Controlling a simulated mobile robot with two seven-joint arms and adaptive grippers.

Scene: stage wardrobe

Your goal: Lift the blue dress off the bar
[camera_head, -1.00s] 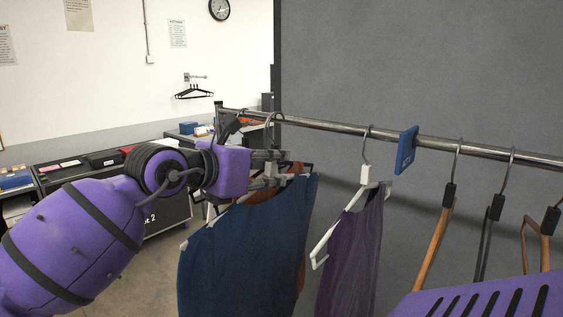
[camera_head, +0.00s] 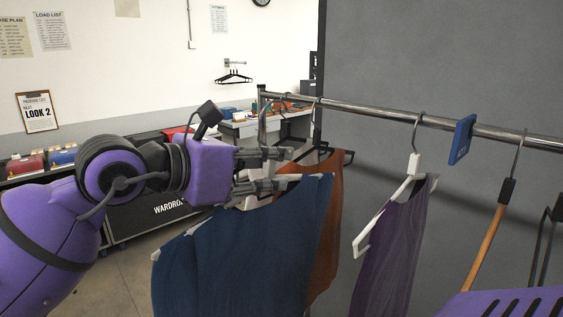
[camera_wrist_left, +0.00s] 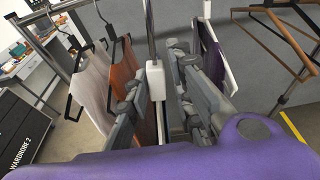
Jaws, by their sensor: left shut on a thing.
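The blue dress (camera_head: 245,260) hangs from a white hanger, left of and in front of the rail in the head view. My left gripper (camera_head: 282,168) is shut on this hanger near its neck, above the dress. In the left wrist view the white hanger neck (camera_wrist_left: 155,80) stands between the fingers of my left gripper (camera_wrist_left: 165,95). The hanger's hook (camera_head: 264,122) rises near the left end of the bar (camera_head: 370,112); I cannot tell whether it touches the bar. My right gripper is not in view.
An orange garment (camera_head: 326,225) hangs just behind the dress. A purple garment (camera_head: 400,250) on a white hanger is to the right, then a blue divider (camera_head: 461,139) and bare wooden hangers (camera_head: 490,240). A dark wardrobe case (camera_head: 150,212) stands behind my left arm.

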